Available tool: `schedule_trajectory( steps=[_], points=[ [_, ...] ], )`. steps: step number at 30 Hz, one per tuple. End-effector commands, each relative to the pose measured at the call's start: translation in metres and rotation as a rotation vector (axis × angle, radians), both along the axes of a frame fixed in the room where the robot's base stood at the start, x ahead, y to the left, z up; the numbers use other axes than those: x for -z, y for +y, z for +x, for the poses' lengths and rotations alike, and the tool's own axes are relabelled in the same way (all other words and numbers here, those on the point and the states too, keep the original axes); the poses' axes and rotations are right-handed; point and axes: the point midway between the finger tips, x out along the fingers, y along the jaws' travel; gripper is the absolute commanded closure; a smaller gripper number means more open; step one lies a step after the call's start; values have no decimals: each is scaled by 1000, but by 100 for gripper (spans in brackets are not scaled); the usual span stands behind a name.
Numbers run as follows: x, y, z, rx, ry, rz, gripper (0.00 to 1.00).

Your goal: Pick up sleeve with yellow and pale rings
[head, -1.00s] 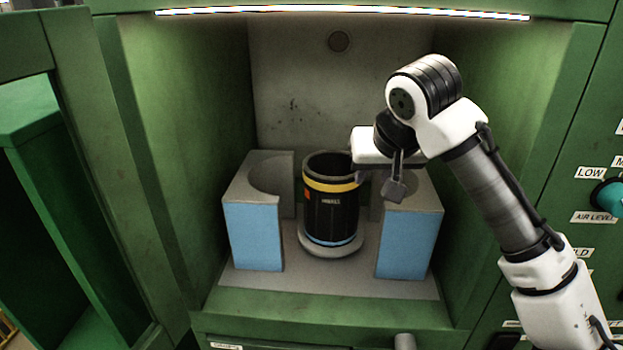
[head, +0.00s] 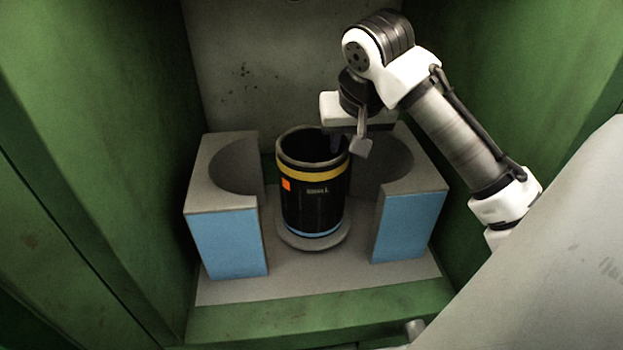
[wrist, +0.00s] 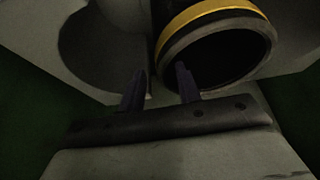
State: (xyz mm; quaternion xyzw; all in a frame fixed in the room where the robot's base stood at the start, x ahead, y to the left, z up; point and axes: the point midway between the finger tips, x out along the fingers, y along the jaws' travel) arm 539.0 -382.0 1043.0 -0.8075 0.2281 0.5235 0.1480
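The sleeve (head: 312,208) is a black upright cylinder with a yellow ring below its open top, a thin pale blue ring near its bottom and a small orange patch. It stands on a round grey base between two blocks. My gripper (head: 350,146) is at the right side of its rim, fingers pointing down. In the wrist view the sleeve's dark opening and yellow ring (wrist: 207,12) show at upper right. There my gripper (wrist: 160,78) has its fingers apart with nothing held; one finger overlaps the opening, the other appears outside the rim. Contact cannot be told.
Grey blocks with blue fronts and curved hollows stand left (head: 230,240) and right (head: 408,228) of the sleeve. Green cabinet walls (head: 105,130) close in both sides, with a grey back wall (head: 240,85). A green front ledge (head: 300,322) runs below.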

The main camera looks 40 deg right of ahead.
Motion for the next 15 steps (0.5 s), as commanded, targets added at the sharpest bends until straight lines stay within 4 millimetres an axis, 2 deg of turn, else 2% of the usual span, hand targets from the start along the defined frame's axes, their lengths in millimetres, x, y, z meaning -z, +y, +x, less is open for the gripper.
schedule_trajectory(
  steps=[7, 15],
  points=[
    [29, -6, 11, 0, 1, 1, 67],
    [33, -7, 13, 0, -1, -1, 67]
  ],
)
